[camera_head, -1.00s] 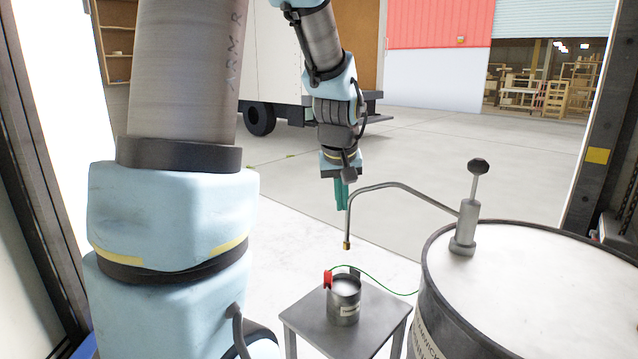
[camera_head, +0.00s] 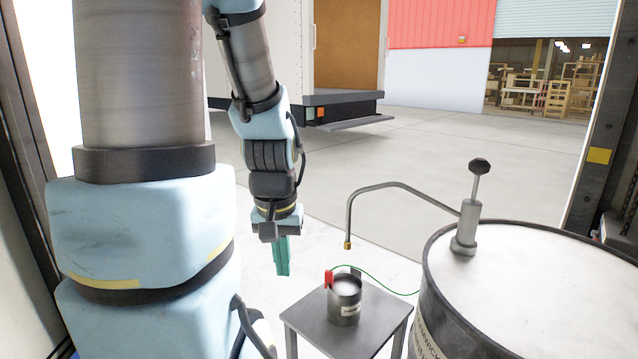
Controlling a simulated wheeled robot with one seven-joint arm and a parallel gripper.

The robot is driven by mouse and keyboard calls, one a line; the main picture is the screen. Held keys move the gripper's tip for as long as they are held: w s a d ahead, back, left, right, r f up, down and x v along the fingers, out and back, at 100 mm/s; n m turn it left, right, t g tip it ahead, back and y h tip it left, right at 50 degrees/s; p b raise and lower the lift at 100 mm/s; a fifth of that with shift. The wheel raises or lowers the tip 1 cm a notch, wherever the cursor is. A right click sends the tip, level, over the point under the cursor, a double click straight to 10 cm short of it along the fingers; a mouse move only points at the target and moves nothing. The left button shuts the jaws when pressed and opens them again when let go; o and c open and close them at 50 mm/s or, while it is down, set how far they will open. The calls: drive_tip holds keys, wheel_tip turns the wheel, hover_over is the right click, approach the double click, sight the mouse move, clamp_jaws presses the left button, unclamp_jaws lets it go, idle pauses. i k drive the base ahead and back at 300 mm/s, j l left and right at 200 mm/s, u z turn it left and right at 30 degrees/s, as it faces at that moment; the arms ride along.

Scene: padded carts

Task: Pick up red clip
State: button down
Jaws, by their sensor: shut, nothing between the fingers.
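The red clip (camera_head: 329,279) sits on the left rim of a small grey metal can (camera_head: 345,302). A thin green wire (camera_head: 378,275) runs from the clip over to the large drum. The can stands on a small grey metal stand (camera_head: 370,325). My gripper (camera_head: 283,272) points down with its teal fingers shut and empty. In the picture it is to the left of the clip and slightly higher, apart from it. How far it is from the clip in depth is hard to tell.
A large drum (camera_head: 520,290) with a pump (camera_head: 464,230) stands at the right. The pump's bent spout (camera_head: 390,186) reaches out above the can, its tip just over it. A truck (camera_head: 300,60) stands behind. The floor left of the stand is clear.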

sight(328, 275)
drive_tip(key=i+j, duration=0.35)
drive_tip(key=j, duration=0.15)
drive_tip(key=i+j, duration=0.35)
drive_tip(key=j, duration=0.2)
